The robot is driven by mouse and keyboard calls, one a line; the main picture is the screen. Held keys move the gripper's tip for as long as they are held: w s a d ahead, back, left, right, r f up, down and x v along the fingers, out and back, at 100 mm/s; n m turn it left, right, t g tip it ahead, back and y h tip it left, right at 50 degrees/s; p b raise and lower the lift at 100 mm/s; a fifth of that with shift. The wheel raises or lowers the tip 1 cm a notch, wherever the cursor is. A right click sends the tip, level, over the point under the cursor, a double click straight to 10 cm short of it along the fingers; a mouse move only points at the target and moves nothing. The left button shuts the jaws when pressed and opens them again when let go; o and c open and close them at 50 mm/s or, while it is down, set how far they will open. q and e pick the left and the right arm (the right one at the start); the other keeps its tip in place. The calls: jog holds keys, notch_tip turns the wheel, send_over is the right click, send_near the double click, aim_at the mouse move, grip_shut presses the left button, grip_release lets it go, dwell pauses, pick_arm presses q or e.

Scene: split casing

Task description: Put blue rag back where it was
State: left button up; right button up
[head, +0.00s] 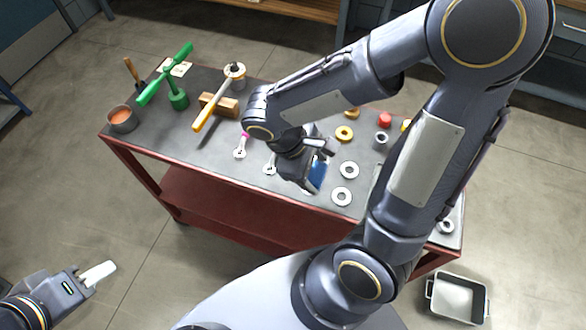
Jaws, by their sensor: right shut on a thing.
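My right gripper (308,178) is low over the front middle of the table and is shut on the blue rag (318,175). Only a small blue part of the rag shows; the gripper hides the rest. I cannot tell whether the rag touches the table top. My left gripper (98,274) is at the lower left, off the table and away from the rag. Its pale fingers are seen from the side, so its opening cannot be made out.
The red-framed table (190,150) carries a green propeller-like part (166,74), a mallet (217,99), an orange-filled pot (122,118), and several rings, including a pale ring (341,196). A metal bin (457,297) stands on the floor.

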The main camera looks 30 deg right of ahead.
jog(key=w+f, duration=0.2)
jog(key=w+a+f, duration=0.1)
jog(key=w+f, duration=0.3)
jog(key=shift+w+a+f, duration=0.2)
jog(key=shift+a, duration=0.05)
jog(key=shift+w+f, duration=0.15)
jog(key=shift+f, duration=1.55)
jog(key=shift+f+b, duration=0.45)
jog(key=shift+f, duration=0.1)
jog(key=o, duration=1.3)
jog(key=shift+r, duration=0.1)
